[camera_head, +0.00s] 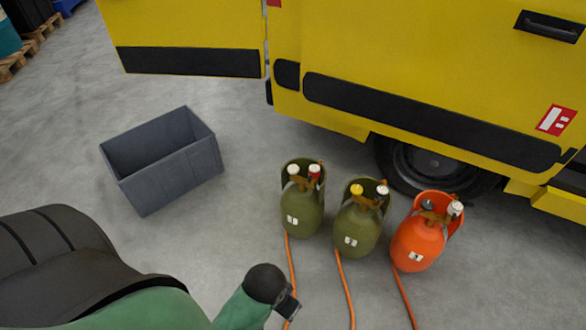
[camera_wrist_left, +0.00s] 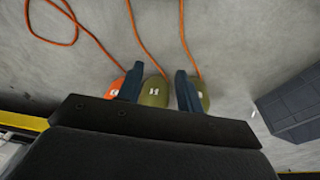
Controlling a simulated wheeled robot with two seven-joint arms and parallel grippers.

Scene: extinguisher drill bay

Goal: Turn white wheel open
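Three gas cylinders stand in a row in the head view: an olive one on the left (camera_head: 302,222), an olive one in the middle (camera_head: 357,232) and an orange one on the right (camera_head: 418,245). Each has a white wheel: left (camera_head: 293,169), middle (camera_head: 382,190), right (camera_head: 457,207). The other wheels are red (camera_head: 314,171), yellow (camera_head: 356,190) and dark (camera_head: 428,205). My left gripper (camera_wrist_left: 160,70) shows two separated fingers with nothing gripped; the cylinders appear beyond them. The wheels are hidden in the wrist view. My right gripper is out of view.
A grey open crate (camera_head: 165,165) stands on the floor left of the cylinders. A yellow vehicle (camera_head: 400,70) with a dark wheel (camera_head: 430,165) stands close behind them. Orange hoses (camera_head: 346,285) run from the cylinders across the floor. Concrete is clear between crate and cylinders.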

